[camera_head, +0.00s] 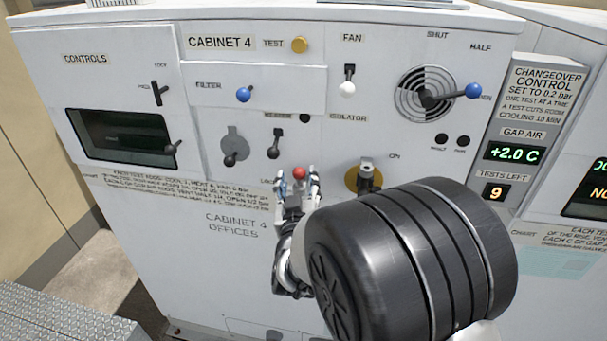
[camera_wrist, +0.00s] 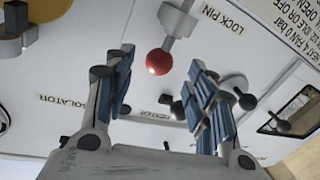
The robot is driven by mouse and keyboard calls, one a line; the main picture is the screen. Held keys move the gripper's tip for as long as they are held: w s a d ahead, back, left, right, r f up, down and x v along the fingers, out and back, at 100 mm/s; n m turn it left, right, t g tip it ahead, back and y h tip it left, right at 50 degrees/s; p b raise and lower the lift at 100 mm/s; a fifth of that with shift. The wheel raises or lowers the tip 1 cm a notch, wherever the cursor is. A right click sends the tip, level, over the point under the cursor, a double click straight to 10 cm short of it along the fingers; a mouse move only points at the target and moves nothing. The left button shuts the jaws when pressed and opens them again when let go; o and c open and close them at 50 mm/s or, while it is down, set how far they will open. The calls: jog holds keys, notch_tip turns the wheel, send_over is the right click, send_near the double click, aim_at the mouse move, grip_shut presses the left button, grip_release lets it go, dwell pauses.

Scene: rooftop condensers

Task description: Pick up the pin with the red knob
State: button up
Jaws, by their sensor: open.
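The pin with the red knob (camera_wrist: 160,62) shows at the upper middle of the wrist view, by the LOCK PIN label. Its grey shank (camera_wrist: 177,22) runs up from the knob to a bracket on the white panel. In the head view the red knob (camera_head: 299,174) shows between the fingertips of my gripper (camera_head: 299,185), and its shank is mostly hidden. In the wrist view my gripper (camera_wrist: 160,95) is open, with a blue-padded finger to each side and the knob beyond the gap, a little above the fingertips. I cannot tell whether either finger touches it.
The isolator (camera_head: 366,178) on its yellow disc stands just right of my gripper. A black lever (camera_head: 275,142) and a grey lever disc (camera_head: 234,145) sit up and left. A blue filter knob (camera_head: 244,94) and fan switch (camera_head: 348,80) are higher. The panel below is mostly clear.

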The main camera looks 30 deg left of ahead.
aim_at(299, 177)
jog(key=x, duration=0.4)
jog(key=shift+w+f+p, duration=0.1)
jog(key=shift+w+p, duration=0.1)
jog(key=shift+p, duration=0.1)
jog(key=shift+s, duration=0.1)
jog(key=shift+c, duration=0.5)
jog(key=c, duration=1.1)
